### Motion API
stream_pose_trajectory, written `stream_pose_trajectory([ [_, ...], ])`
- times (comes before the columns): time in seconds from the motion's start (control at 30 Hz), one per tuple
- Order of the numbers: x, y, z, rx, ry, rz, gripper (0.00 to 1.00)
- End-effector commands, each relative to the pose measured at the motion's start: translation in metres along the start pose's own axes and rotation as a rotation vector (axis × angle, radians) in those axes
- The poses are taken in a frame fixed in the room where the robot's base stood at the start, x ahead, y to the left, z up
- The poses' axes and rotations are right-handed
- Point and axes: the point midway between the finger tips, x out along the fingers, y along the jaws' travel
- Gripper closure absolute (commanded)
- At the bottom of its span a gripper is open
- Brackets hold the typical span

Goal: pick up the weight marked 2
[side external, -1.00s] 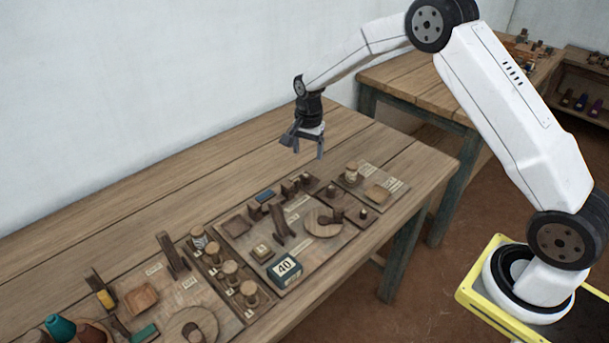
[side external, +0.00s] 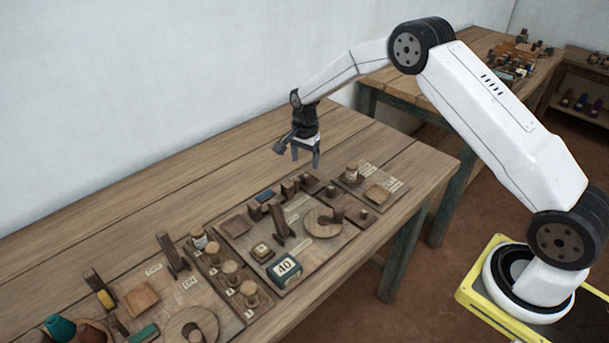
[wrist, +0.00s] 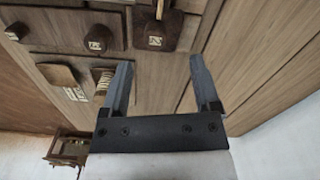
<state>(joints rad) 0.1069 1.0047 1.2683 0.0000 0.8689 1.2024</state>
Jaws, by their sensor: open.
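My gripper (side external: 305,160) is open and empty, pointing down above the wooden table, behind the boards of small parts. In the wrist view its two fingers (wrist: 160,78) are spread with bare table between them. A dark block with a pale number label (wrist: 155,40) stands beyond the fingertips, near the top of the wrist view. Its label looks like a turned 2, but is too small to be sure. Another labelled dark piece (wrist: 99,38) is left of it on a tray. In the side view several small dark blocks (side external: 309,182) stand below my gripper; their numbers are unreadable.
A block marked 40 (side external: 285,269) sits on the middle board's front edge. A round wooden disc (side external: 318,223) and upright posts stand close by. A board with a spool (side external: 352,172) and square pad (side external: 378,194) lies right. The table's back strip (side external: 210,165) is clear.

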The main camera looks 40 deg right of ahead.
Motion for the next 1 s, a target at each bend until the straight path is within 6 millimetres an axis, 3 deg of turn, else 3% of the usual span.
stream_pose_trajectory([
  [0.17,0.006,0.001,0.000,0.000,-0.001,0.001,0.21],
  [0.6,0.049,0.005,0.000,-0.001,-0.001,0.000,0.21],
  [1.0,0.051,0.005,0.000,-0.001,-0.001,-0.002,0.21],
])
